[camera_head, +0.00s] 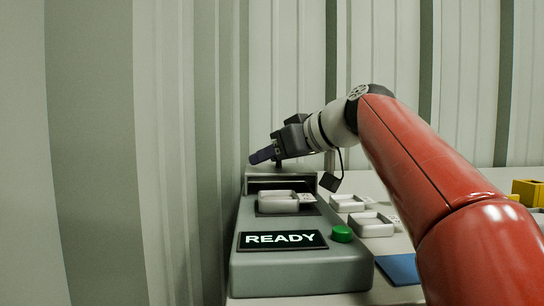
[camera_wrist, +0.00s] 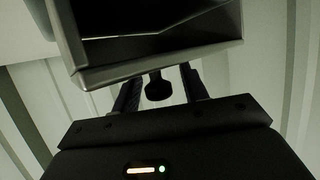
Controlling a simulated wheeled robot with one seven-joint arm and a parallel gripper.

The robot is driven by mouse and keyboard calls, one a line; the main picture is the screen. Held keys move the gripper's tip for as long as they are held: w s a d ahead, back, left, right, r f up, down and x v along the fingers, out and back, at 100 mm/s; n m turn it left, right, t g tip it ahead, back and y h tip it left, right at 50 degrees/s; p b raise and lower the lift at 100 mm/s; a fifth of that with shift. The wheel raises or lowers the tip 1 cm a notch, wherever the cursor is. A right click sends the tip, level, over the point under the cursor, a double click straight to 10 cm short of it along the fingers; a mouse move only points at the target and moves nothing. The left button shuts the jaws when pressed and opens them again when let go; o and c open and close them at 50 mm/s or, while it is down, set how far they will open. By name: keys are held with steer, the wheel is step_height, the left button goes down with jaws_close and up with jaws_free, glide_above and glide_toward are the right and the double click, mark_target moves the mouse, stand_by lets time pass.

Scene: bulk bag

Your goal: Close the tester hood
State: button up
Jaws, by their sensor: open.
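The tester (camera_head: 300,270) is a grey-green box against the left wall, with a lit READY display (camera_head: 280,240) and a green button (camera_head: 342,234). Its grey hood (camera_head: 308,178) is at the far end, with a dark opening facing the near side; it also fills the top of the wrist view (camera_wrist: 160,62). A white dish (camera_head: 278,203) sits on the tester in front of the hood. My gripper (camera_head: 264,154) is open just above the hood. In the wrist view its fingers (camera_wrist: 157,90) stand on either side of a dark knob (camera_wrist: 157,87) at the hood's edge; contact is unclear.
White dishes (camera_head: 371,225) with small labels stand on the table right of the tester. A blue mat (camera_head: 400,269) lies nearer, partly behind my red arm. A yellow container (camera_head: 528,192) is at the far right. The ribbed wall (camera_head: 160,150) is close on the left.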

steer(key=shift+c, duration=0.3)
jaws_close()
steer(key=s+b, duration=0.4)
steer(key=s, duration=0.7)
steer(key=shift+s, duration=0.4)
steer(key=shift+o, duration=0.3)
jaws_free()
steer(key=shift+s, duration=0.1)
steer(key=p+v, duration=0.1)
steer(key=v, duration=0.6)
steer(key=shift+d, duration=0.1)
steer(key=shift+s+d+r, duration=0.1)
steer(key=shift+s+d, duration=0.15)
steer(key=shift+s, duration=0.05)
